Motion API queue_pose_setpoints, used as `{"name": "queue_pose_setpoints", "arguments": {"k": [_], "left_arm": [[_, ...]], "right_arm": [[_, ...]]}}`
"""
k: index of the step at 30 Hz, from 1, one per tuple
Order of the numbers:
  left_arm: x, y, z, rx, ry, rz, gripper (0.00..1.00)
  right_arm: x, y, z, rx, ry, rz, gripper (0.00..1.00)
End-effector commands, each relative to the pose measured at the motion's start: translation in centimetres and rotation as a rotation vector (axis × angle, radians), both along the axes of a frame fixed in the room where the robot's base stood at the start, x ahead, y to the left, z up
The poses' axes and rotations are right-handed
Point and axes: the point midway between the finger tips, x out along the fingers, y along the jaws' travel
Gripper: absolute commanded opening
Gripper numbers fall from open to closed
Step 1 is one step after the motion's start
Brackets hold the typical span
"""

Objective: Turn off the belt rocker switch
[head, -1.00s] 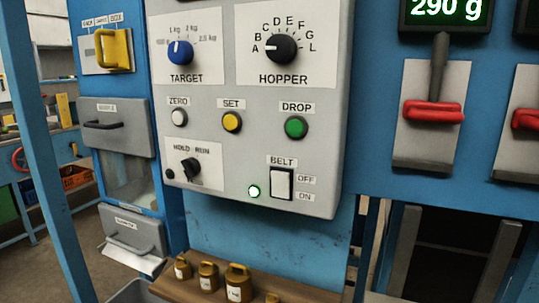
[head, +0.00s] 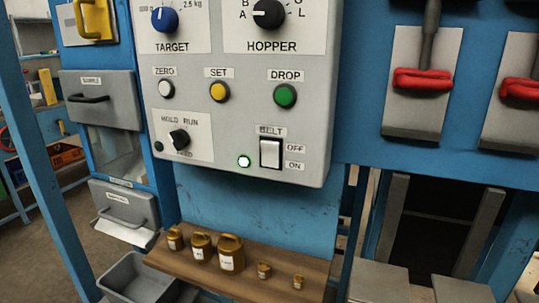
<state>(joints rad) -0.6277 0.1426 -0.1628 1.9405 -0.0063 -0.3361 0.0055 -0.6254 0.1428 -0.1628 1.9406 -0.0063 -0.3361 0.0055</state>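The belt rocker switch (head: 270,153) is a white rocker in a dark frame at the lower right of the grey control panel (head: 225,130). The label BELT is above it, with OFF beside its upper part and ON beside its lower part. A green lamp (head: 243,161) to its left is lit. Which half of the rocker is pressed in is too small to tell for sure. Neither of my grippers is in the head view, and nothing covers the switch.
Above the switch are the green DROP button (head: 285,95), yellow SET button (head: 219,91) and white ZERO button (head: 166,89). The HOLD/RUN knob (head: 180,139) is to the left. Below, a wooden shelf (head: 200,268) holds several brass weights. Red-handled levers (head: 422,80) are at right.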

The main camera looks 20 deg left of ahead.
Motion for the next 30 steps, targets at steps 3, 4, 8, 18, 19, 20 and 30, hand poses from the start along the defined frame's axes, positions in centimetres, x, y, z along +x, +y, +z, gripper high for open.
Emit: {"name": "queue_pose_setpoints", "arguments": {"k": [3,4,8,18,19,20,30], "left_arm": [[-0.01,0.0,-0.01,0.0,0.0,0.0,0.03],[-0.01,0.0,-0.01,0.0,0.0,0.0,0.0],[0.0,0.01,0.0,0.0,0.0,0.0,0.0],[0.02,0.01,0.01,0.0,0.0,0.0,0.0],[0.02,0.01,0.01,0.0,0.0,0.0,0.0],[0.02,0.01,0.01,0.0,0.0,0.0,0.0],[0.17,0.01,0.1,0.0,-0.004,-0.001,0.0]], "right_arm": [[0.0,0.0,0.0,0.0,0.0,0.0,0.0],[0.0,0.0,0.0,0.0,0.0,0.0,0.0],[0.0,-0.01,0.0,0.0,0.0,0.0,0.0],[0.0,-0.01,0.0,0.0,0.0,0.0,0.0],[0.0,-0.01,0.0,0.0,0.0,0.0,0.0],[0.0,-0.01,0.0,0.0,0.0,0.0,0.0],[0.02,-0.01,0.0,0.0,0.0,0.0,0.0]]}}
